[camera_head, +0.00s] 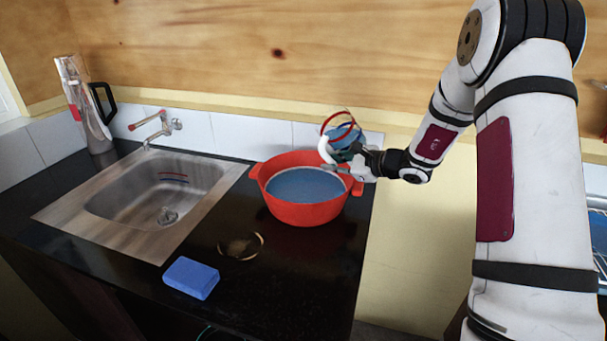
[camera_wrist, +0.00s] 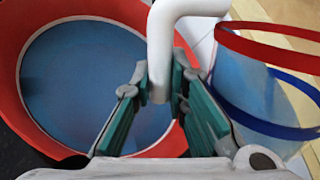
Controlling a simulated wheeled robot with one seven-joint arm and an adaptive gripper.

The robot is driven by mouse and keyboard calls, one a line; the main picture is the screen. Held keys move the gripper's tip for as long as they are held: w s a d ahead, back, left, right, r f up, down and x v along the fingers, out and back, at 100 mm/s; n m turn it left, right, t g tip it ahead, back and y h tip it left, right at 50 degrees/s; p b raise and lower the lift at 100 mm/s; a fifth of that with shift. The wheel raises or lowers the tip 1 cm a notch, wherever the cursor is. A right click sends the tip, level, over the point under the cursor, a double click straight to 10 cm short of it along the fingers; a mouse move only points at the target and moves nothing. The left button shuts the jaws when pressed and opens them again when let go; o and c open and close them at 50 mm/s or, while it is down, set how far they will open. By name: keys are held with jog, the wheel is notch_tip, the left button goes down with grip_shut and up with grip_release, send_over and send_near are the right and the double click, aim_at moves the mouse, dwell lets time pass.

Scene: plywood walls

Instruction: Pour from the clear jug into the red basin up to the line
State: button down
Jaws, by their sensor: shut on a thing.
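The red basin (camera_head: 303,214) stands on the black counter, with a broad pool of blue liquid (camera_head: 305,185) inside. A pale ring circles the liquid; I cannot tell whether it is the line. My gripper (camera_head: 352,168) is at the basin's right rear side. In the wrist view my gripper (camera_wrist: 160,88) is shut on the white handle (camera_wrist: 168,40) of the clear jug (camera_wrist: 242,85). The jug (camera_head: 345,139) has a red band and a blue band and appears tilted, held up by the basin's back right rim. No stream shows. Its spout cannot be made out.
A steel sink (camera_head: 130,238) with a tap (camera_head: 155,125) lies left of the basin. A tall shiny vessel with a black handle (camera_head: 104,103) stands at the back left. A blue block (camera_head: 191,278) and a round gold-edged thing (camera_head: 240,247) lie in front. The wall is close behind.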

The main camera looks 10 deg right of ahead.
jog(key=shift+w+d+f+n+h, duration=0.1)
jog(key=shift+d+f+n+h, duration=0.2)
jog(key=shift+f+n+h, duration=0.1)
dwell(0.7)
jog(key=shift+w+d+f+n+h+p, duration=0.15)
jog(key=shift+d+f+n+h+p, duration=0.15)
jog(key=shift+d+f+n+h, duration=0.65)
dwell(2.0)
jog(key=shift+d+r+n+h+p, duration=0.35)
jog(key=shift+r+h+p, duration=0.1)
jog(key=shift+r+p, duration=0.05)
dwell(1.9)
